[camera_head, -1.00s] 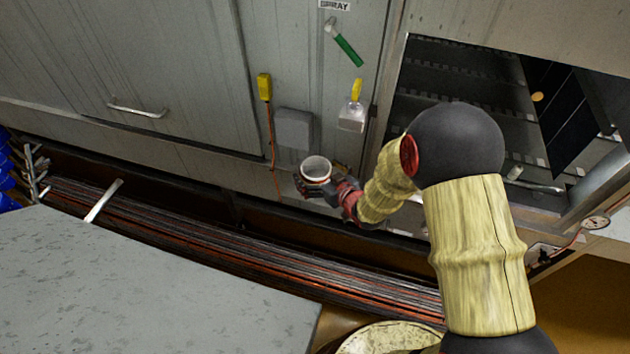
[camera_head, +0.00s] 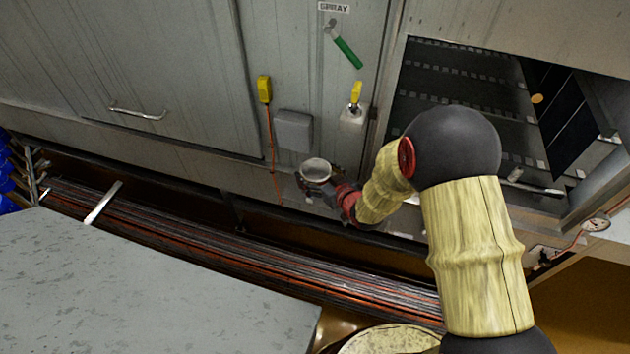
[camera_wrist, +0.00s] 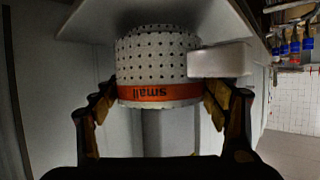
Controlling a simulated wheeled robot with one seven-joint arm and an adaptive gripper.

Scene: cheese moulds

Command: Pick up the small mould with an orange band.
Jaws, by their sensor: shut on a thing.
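The small mould (camera_wrist: 155,62) is a white perforated cup with an orange band that reads "small", upside down in the wrist view. My gripper (camera_wrist: 160,103) is shut on it, with one finger on each side near the band. In the head view the mould (camera_head: 316,167) shows as a small pale cup held at the end of my gripper (camera_head: 318,183), in front of the grey wall panels. The fingers are small and dark there, and the band cannot be made out.
A dark opening with racks (camera_head: 460,90) lies to the right. A grey worktop (camera_head: 150,290) fills the lower left. A white block (camera_wrist: 221,60) sits beside the mould in the wrist view.

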